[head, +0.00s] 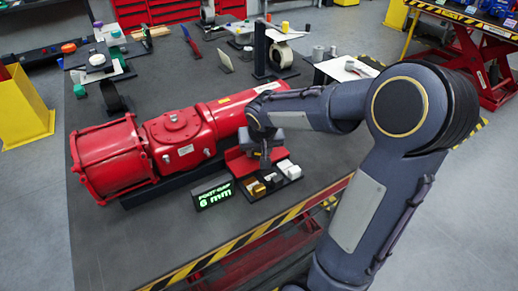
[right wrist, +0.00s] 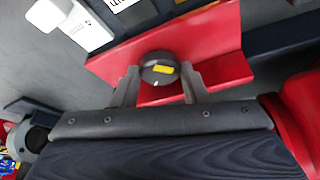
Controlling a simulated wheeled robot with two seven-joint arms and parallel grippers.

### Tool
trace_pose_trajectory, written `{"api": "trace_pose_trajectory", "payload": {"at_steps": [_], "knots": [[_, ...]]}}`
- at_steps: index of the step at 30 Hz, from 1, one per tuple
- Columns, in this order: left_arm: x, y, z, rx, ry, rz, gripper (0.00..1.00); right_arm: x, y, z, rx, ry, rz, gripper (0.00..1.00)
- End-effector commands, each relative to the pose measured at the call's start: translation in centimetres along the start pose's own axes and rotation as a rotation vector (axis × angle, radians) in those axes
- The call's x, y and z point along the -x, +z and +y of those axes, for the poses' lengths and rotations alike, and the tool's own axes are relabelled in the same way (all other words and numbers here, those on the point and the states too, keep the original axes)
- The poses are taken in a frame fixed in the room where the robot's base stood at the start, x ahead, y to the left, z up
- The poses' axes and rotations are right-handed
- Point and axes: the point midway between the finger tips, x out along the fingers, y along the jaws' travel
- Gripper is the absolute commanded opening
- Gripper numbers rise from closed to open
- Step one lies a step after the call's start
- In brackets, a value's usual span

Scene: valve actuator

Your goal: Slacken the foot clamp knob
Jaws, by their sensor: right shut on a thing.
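The foot clamp knob (right wrist: 158,70) is a dark round knob with a small yellow label and a white mark. In the right wrist view it sits between the two fingers of my right gripper (right wrist: 158,86), which is shut on it. The knob stands by a red bracket (right wrist: 205,35). In the head view my right gripper (head: 264,150) is over the red bracket (head: 240,163) beside the red valve actuator (head: 180,138). The gripper hides the knob there. My left gripper is not in view.
A display reading "FOOT GAP 6 mm" (head: 213,195) stands at the front of the bench. A dark tray with brass and white blocks (head: 288,169) is close right of it. Fixtures and small parts stand on the bench's far side. The front left bench surface is clear.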

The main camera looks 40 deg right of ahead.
Motion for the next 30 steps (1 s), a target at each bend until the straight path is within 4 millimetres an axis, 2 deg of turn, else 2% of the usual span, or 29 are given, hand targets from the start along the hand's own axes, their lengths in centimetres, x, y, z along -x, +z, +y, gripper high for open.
{"api": "trace_pose_trajectory", "payload": {"at_steps": [11, 22, 30], "knots": [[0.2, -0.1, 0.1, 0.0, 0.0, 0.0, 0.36, 0.1, 0.0, 0.1, 0.05, -0.022, 0.0, 0.17], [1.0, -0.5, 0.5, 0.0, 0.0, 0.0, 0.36, 0.1, -0.1, 0.4, 0.285, -0.12, -0.001, 0.17], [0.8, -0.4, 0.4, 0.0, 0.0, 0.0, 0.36, -0.1, -0.1, 0.5, 0.463, -0.195, 0.0, 0.17]]}}
